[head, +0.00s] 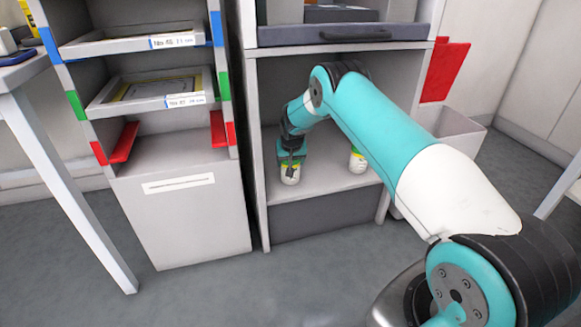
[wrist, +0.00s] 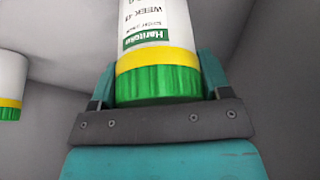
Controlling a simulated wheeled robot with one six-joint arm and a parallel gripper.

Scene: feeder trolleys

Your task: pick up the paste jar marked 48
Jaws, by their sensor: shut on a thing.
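A white paste jar with a yellow band and a green end (wrist: 158,80) fills the middle of the wrist view. Its print reads "WEEK 4" and a second digit that I cannot read surely. My gripper (wrist: 160,88) is shut on this jar, with a teal finger on either side of the green and yellow end. In the head view my gripper (head: 291,160) reaches into the lower bay, and the held jar (head: 290,176) shows there at its tip. I cannot tell whether the jar touches the shelf.
A second similar jar (head: 357,161) stands to the right, partly behind my arm; it also shows at the left edge of the wrist view (wrist: 10,85). The bay's shelf (head: 325,180) is otherwise clear. A drawer (head: 325,33) is above; a trolley with trays (head: 155,95) stands left.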

